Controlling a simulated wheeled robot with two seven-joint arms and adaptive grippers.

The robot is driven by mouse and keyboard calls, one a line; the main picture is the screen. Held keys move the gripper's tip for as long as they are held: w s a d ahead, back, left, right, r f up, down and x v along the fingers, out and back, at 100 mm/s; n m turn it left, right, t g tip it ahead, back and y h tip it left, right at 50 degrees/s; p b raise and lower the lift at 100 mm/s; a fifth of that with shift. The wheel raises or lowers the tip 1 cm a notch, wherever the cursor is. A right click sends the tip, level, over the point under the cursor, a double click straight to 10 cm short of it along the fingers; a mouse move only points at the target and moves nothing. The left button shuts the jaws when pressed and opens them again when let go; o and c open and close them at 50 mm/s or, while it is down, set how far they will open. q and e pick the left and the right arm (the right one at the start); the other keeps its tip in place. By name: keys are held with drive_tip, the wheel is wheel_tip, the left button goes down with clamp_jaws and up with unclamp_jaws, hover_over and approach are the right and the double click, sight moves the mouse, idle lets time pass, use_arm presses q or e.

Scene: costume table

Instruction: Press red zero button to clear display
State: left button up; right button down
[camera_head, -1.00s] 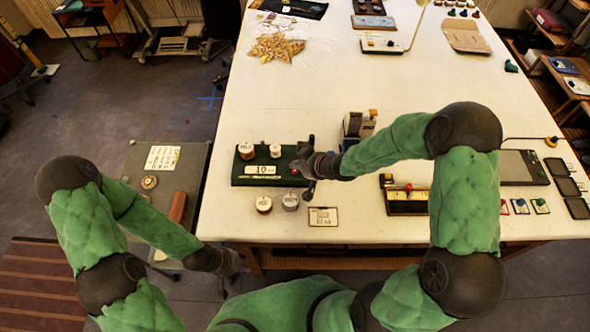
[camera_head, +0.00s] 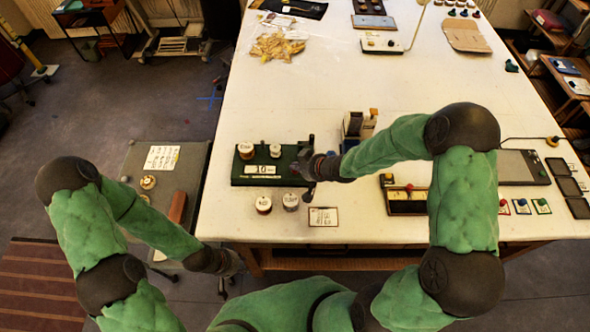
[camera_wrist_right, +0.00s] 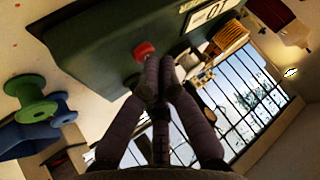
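The dark green scale box (camera_head: 240,165) lies near the table's front edge, with a white display (camera_head: 263,170) that reads 10. In the right wrist view the red button (camera_wrist_right: 144,50) sticks out of the green box (camera_wrist_right: 95,45), right at my fingertips; I cannot tell whether they touch it. My right gripper (camera_wrist_right: 160,64) has its two fingers together with nothing between them. In the head view this gripper (camera_head: 303,165) is at the box's right end and covers the button's surroundings. My left gripper (camera_head: 226,284) hangs low in front of the table; its fingers are too small to judge.
Two white spools (camera_head: 246,151) stand on the box, and two more (camera_head: 264,204) stand in front of it. A small label card (camera_head: 322,217) lies just right of those. A black and yellow box (camera_head: 406,201) sits further right. The table's middle is clear.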

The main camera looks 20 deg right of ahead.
sight(297, 172)
drive_tip(key=shift+f, duration=0.3)
drive_tip(key=shift+r, duration=0.1)
idle(0.5)
drive_tip(key=shift+r+p, duration=0.7)
drive_tip(key=shift+r, duration=0.05)
drive_tip(key=shift+r, duration=0.1)
wheel_tip(297, 172, up, 5)
drive_tip(key=p, duration=0.5)
idle(0.8)
